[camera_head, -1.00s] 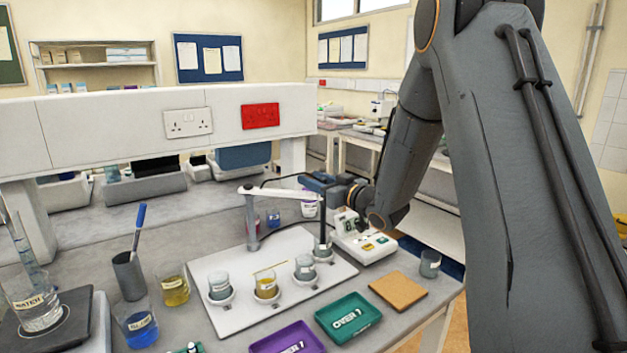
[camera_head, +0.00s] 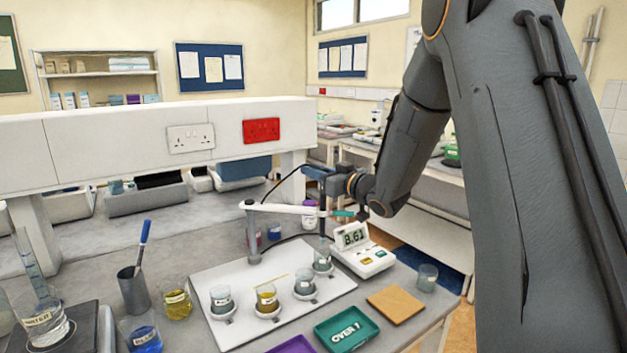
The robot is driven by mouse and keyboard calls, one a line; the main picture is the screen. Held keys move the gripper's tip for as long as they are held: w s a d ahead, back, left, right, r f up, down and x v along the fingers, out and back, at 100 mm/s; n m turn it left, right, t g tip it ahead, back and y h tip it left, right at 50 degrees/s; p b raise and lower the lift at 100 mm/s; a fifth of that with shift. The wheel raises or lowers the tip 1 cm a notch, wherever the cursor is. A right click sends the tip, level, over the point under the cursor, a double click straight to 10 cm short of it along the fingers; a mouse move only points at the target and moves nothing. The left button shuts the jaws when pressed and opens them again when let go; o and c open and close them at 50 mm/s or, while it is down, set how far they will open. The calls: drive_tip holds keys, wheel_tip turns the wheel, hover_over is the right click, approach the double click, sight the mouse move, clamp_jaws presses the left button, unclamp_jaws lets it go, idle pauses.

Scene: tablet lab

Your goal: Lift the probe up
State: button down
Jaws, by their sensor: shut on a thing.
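The probe (camera_head: 322,226) is a thin dark upright rod at the end of a white stand arm (camera_head: 280,208). Its lower part is at the mouth of the back-right beaker (camera_head: 322,258) on the white board; I cannot tell whether its tip is inside or clear of the rim. My gripper (camera_head: 322,192) is at the top of the probe, shut on it; the fingers are small and partly hidden. A teal piece (camera_head: 343,213) shows just right of the arm's end. The meter (camera_head: 362,252) stands right of the beaker, its display reading about 8.6.
Other beakers stand along the white board (camera_head: 222,334). In front are a green tray (camera_head: 347,333), a purple tray (camera_head: 292,346) and a cork mat (camera_head: 395,304). A small beaker (camera_head: 427,277) is at right. A dark cable loops behind the stand post (camera_head: 252,232).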

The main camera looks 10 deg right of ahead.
drive_tip(key=shift+w+r, duration=0.1)
drive_tip(key=shift+r, duration=0.3)
drive_tip(key=c, duration=1.8)
unclamp_jaws()
drive_tip(key=shift+o, duration=0.7)
drive_tip(key=shift+f, duration=0.1)
drive_tip(key=b+v, duration=0.2)
drive_tip(key=v, duration=0.6)
drive_tip(key=shift+b, duration=0.3)
drive_tip(key=shift+a, duration=0.1)
